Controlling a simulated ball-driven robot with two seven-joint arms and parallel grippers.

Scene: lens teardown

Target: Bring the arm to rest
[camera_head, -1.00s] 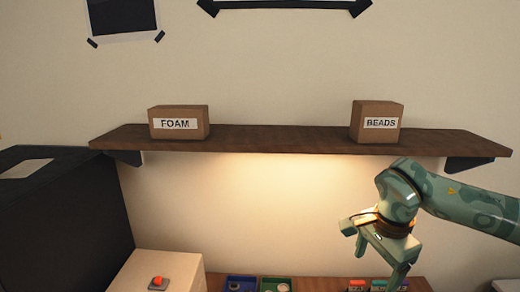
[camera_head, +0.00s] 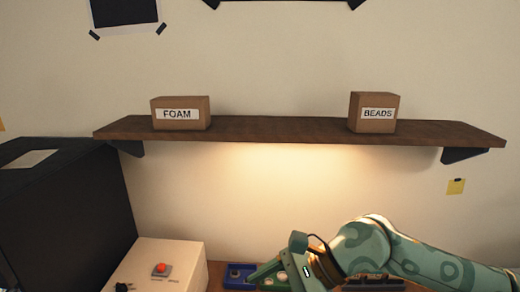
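My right arm comes in from the right, low in the head view, a patterned green arm with its wrist bent to the left. Its gripper (camera_head: 268,275) points left and down over the bench, in front of the small trays. One green finger shows clearly. The rest of the gripper is overlapped or cut by the lower edge, so I cannot tell its opening or whether it holds anything. My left gripper is not in view.
A blue tray (camera_head: 228,280) lies left of the gripper. A pale box (camera_head: 188,255) with a red button (camera_head: 161,268) stands further left, beside a large black case (camera_head: 60,225). Above, a wall shelf (camera_head: 280,131) holds a FOAM box (camera_head: 180,122) and a BEADS box (camera_head: 374,119).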

